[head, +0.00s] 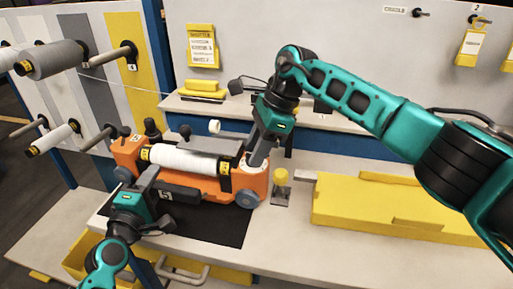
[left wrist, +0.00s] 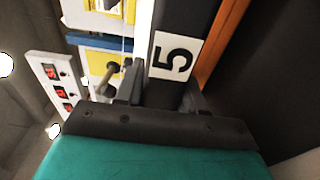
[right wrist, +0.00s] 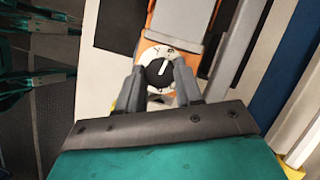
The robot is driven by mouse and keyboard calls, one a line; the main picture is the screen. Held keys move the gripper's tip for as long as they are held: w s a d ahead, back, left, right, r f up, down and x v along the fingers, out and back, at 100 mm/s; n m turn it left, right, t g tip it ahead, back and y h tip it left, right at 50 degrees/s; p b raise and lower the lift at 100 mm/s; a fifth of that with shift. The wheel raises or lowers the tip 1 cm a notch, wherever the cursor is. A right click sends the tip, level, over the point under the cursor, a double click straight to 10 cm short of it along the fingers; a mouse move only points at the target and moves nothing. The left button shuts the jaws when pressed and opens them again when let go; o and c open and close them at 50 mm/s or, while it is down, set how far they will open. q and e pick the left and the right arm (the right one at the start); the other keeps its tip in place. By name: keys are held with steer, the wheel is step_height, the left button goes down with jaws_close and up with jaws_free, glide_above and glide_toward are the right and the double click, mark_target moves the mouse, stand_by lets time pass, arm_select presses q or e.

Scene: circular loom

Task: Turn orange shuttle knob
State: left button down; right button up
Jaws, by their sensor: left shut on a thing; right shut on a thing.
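The orange shuttle (head: 201,183) lies on a black mat on the bench, with a white bobbin (head: 188,160) in its middle. Its knob (right wrist: 159,71) is black with a white pointer line and sits on a white marked dial on the orange end. In the head view my right gripper (head: 257,155) covers most of the knob. In the right wrist view my right gripper (right wrist: 161,82) has its fingers on both sides of the knob, shut on it. My left gripper (head: 148,183) is at the shuttle's front left, shut on a black bar labelled 5 (left wrist: 172,58).
A small yellow-topped post (head: 281,178) stands just right of the shuttle. A long yellow case (head: 395,208) lies on the right of the bench. Thread spools (head: 55,60) on pegs stick out at the left. The front right of the bench is clear.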

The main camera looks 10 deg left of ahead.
steer(key=c, duration=0.3)
steer(key=shift+c, duration=0.2)
steer(key=m+t, duration=0.1)
steer(key=m, duration=0.3)
steer(key=m+t, duration=0.1)
steer(key=m, duration=0.1)
steer(key=shift+s+t, duration=0.25)
steer(key=shift+t, duration=0.05)
steer(key=m+t, duration=0.1)
steer(key=m, duration=0.3)
steer(key=shift+s, duration=0.1)
steer(key=m, duration=0.2)
steer(key=m+t+h, duration=0.1)
steer(key=m, duration=0.1)
steer(key=shift+s+a+m+t+h, duration=0.1)
steer(key=shift+m+t+h, duration=0.2)
steer(key=m, duration=0.2)
steer(key=m+h, duration=0.1)
steer(key=m, duration=0.1)
steer(key=shift+s+a+m+t+h, duration=0.1)
steer(key=shift+a+m+t+h, duration=0.05)
steer(key=shift+m+t+h, duration=0.2)
steer(key=shift+a+m+h, duration=0.1)
steer(key=shift+m+h, duration=0.75)
steer(key=shift+m, duration=1.3)
